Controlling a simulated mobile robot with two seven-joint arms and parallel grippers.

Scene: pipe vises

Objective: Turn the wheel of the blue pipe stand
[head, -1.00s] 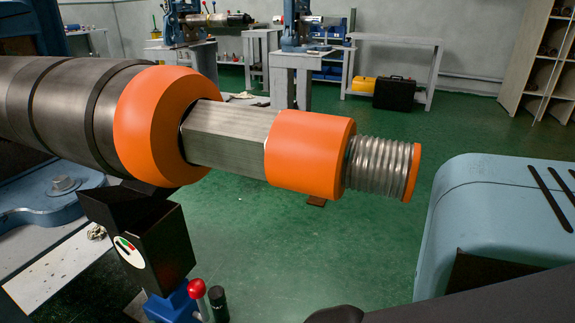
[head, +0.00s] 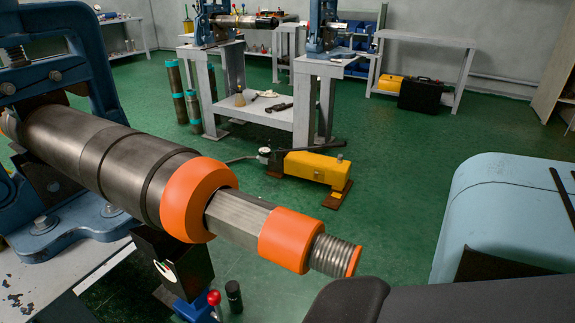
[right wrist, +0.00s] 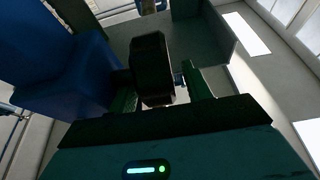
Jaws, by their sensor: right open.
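A blue pipe stand (head: 95,65) at the left of the head view holds a long grey pipe tool (head: 100,150) with orange collars. No wheel of the stand can be clearly made out in the head view. In the right wrist view my right gripper (right wrist: 160,92) is open, its fingers on either side of a dark, blocky part (right wrist: 152,65). I cannot tell whether they touch it or whether it belongs to the wheel. A blue structure (right wrist: 65,70) fills the left of that view. My left gripper is not in view.
A yellow pump (head: 315,168) stands on the green floor beyond the pipe tool. Grey tables (head: 255,112) with more blue vises stand behind. A black case (head: 425,95) is at the back right. Green floor (head: 390,190) is clear in the middle.

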